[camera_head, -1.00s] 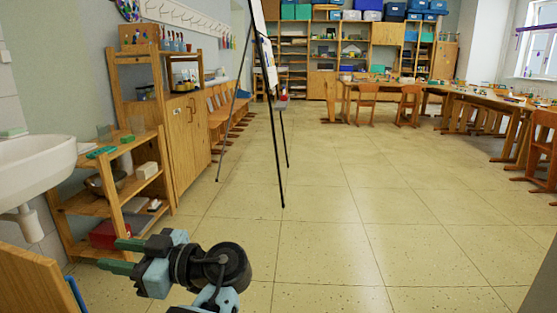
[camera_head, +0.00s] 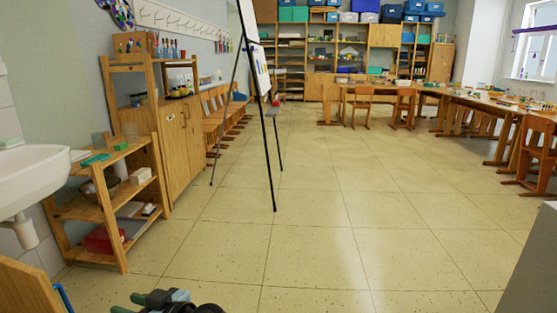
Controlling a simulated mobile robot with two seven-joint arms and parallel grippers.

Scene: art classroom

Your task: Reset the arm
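My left gripper (camera_head: 128,305) shows only in part at the bottom edge of the head view, left of the middle. Its green fingertips point left and a dark wrist joint sits to their right. Most of the arm is cut off below the frame, and nothing is seen between the fingers. How far apart they are is unclear. My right gripper is not in view.
A wooden shelf (camera_head: 108,205) and a white sink (camera_head: 35,180) stand at the left. A wooden chair back (camera_head: 28,290) fills the bottom left corner. An easel (camera_head: 257,75) stands ahead on the tiled floor (camera_head: 300,230). Tables and chairs (camera_head: 535,150) line the right.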

